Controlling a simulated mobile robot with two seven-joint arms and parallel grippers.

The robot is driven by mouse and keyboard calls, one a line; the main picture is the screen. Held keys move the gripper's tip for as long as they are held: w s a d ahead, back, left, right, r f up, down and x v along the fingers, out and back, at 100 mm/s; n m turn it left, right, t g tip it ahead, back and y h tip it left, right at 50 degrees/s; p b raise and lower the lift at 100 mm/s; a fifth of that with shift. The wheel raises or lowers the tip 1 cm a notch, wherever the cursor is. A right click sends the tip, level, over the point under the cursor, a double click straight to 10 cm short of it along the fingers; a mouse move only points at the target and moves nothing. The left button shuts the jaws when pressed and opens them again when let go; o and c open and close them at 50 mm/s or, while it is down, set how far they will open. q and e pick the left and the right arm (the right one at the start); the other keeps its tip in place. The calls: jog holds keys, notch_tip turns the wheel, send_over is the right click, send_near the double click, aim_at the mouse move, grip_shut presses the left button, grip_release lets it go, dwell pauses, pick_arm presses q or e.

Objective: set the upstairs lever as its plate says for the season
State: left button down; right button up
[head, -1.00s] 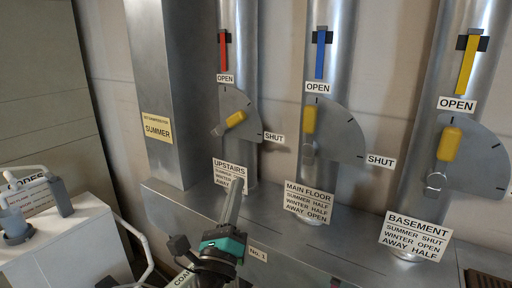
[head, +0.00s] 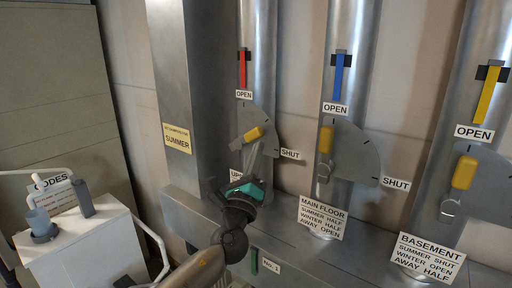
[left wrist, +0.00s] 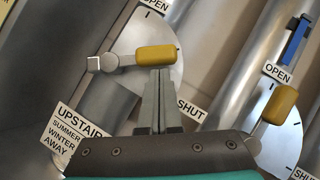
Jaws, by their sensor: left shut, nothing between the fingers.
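The upstairs lever has a yellow handle (head: 253,133) on a grey quarter-round dial (head: 264,116) below a red strip. It slants up and right, between OPEN and SHUT, near the middle mark. My left gripper (head: 255,150) is shut and empty, its fingertips just below the handle. In the left wrist view the fingertips (left wrist: 160,72) are at the underside of the yellow handle (left wrist: 156,54); I cannot tell whether they touch. The UPSTAIRS plate (left wrist: 66,130) lists summer, winter and away, but its settings are cut off. A yellow sign (head: 177,138) reads SUMMER. My right gripper is not in view.
The MAIN FLOOR lever (head: 326,140) and BASEMENT lever (head: 464,173) stand to the right, each with a plate below. A metal duct ledge (head: 300,246) runs beneath. A white cart (head: 85,240) with a CODES sign stands at the left.

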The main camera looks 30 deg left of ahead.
pick_arm(q)
jog(key=shift+a+r, duration=0.1)
jog(key=shift+r, duration=0.05)
dwell(0.3)
jog(key=a+r+n+g+y+p, duration=0.2)
jog(key=a+r+n+g+p, duration=0.2)
jog(key=n+p, duration=0.7)
jog(key=shift+w+r+g+p, duration=0.2)
jog(key=shift+r+g+p, duration=0.85)
jog(key=shift+p, duration=2.4)
jog(key=shift+a+n, duration=0.15)
jog(key=shift+n, duration=0.15)
jog(key=shift+f, duration=0.1)
